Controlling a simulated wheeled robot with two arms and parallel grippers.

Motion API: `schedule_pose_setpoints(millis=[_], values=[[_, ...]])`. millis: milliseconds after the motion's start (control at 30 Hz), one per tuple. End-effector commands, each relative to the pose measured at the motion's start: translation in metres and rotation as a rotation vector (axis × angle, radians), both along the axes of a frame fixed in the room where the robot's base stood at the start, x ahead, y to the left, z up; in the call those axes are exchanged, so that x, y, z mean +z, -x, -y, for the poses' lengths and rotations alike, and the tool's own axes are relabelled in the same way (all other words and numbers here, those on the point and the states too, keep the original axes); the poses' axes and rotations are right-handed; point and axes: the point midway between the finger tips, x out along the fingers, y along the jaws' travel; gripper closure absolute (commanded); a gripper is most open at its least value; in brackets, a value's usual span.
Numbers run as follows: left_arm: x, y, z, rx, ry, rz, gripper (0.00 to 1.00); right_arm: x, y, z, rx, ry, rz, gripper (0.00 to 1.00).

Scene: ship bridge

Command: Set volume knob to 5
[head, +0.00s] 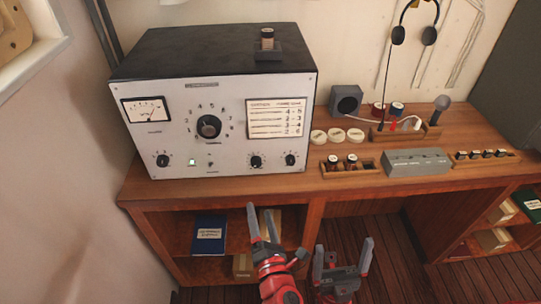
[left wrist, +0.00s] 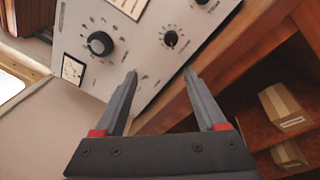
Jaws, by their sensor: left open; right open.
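A grey radio panel (head: 222,140) faces me on the desk. Its large black knob (head: 208,126) sits mid-panel in a ring of printed digits; it also shows in the left wrist view (left wrist: 100,43). Smaller black knobs sit along the bottom: one at lower left (head: 163,160) and two at lower right, (head: 256,162) and (head: 290,159). Their labels are too small to read, so I cannot tell which is volume. My left gripper (head: 260,209) is open and empty, below and apart from the panel. My right gripper (head: 344,244) is open and empty, lower right.
The wooden desk's front edge (head: 220,189) is above my grippers. Shelves below hold a blue book (head: 208,235). White discs (head: 336,135) and a grey box (head: 416,162) stand to the right.

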Motion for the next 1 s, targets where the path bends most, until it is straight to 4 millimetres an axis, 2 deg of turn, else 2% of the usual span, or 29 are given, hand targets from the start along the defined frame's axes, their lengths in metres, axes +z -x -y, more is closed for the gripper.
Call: schedule_pose_setpoints(millis=[100,267,400,1000], values=[[-0.005,0.001,0.014,-0.042,0.095,-0.035,0.27,0.001,0.000,0.000,0.000,0.000,0.000,0.00],[-0.007,-0.011,0.014,-0.047,0.110,-0.040,0.27,-0.001,0.000,0.000,0.000,0.000,0.000,0.00],[-0.005,-0.032,0.010,-0.043,0.107,-0.038,0.27,-0.001,0.000,0.000,0.000,0.000,0.000,0.00],[-0.002,-0.132,0.001,-0.047,0.104,-0.039,0.27,0.029,0.000,0.000,0.000,0.000,0.000,0.00]])
